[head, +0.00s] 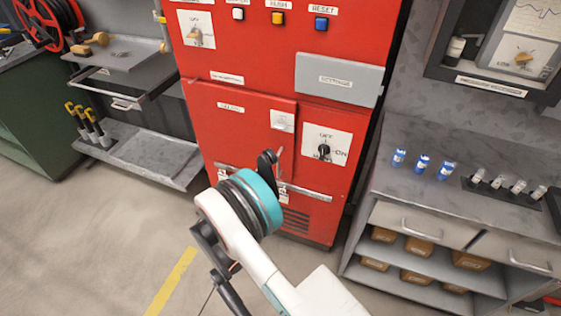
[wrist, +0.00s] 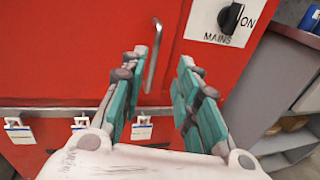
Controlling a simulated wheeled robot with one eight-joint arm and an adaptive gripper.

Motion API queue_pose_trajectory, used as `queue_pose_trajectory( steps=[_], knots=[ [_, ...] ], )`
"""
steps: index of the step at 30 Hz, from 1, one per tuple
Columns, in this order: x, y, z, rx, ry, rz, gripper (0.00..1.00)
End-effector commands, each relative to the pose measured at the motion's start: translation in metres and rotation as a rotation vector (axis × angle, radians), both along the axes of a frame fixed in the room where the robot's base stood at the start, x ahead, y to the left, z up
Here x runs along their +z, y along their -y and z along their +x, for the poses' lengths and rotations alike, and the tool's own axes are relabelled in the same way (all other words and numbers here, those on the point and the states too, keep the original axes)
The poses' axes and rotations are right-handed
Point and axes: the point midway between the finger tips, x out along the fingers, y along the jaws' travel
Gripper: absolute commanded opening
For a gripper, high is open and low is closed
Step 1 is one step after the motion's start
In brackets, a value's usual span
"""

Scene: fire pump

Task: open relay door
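The relay door is taken to be the red lower-left panel (head: 235,125) of the red cabinet; its small label is too blurred to read surely. It looks shut. In the wrist view, its upright grey bar handle (wrist: 153,55) shows between and beyond my fingers, closer to the left one. My gripper (wrist: 164,62) is open, with its teal fingers spread and nothing seen between the pads. In the head view, my gripper (head: 268,160) is in front of the door's right side, mostly hidden by my wrist. I cannot tell how far the fingertips are from the handle.
A horizontal rail (wrist: 60,113) with hanging tagged locks crosses below the handle. A MAINS switch (head: 324,150) is right of the door. A grey flap (head: 340,79) sits above it. A shelf unit (head: 395,212) stands right, an open drawer (head: 120,101) left. The floor in front is clear.

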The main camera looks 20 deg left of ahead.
Motion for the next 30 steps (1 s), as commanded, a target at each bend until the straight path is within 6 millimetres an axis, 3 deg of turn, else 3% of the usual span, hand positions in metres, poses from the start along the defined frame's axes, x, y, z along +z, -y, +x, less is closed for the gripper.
queue_pose_trajectory(
  steps=[3, 8, 24, 30],
  knots=[
    [-0.010, -0.008, -0.015, 0.029, 0.023, -0.040, 0.29],
    [-0.013, -0.007, -0.013, 0.035, 0.031, -0.055, 0.29],
    [-0.014, 0.019, 0.080, 0.032, 0.029, -0.052, 0.29],
    [-0.014, 0.026, 0.105, 0.034, 0.029, -0.051, 0.29]
  ],
)
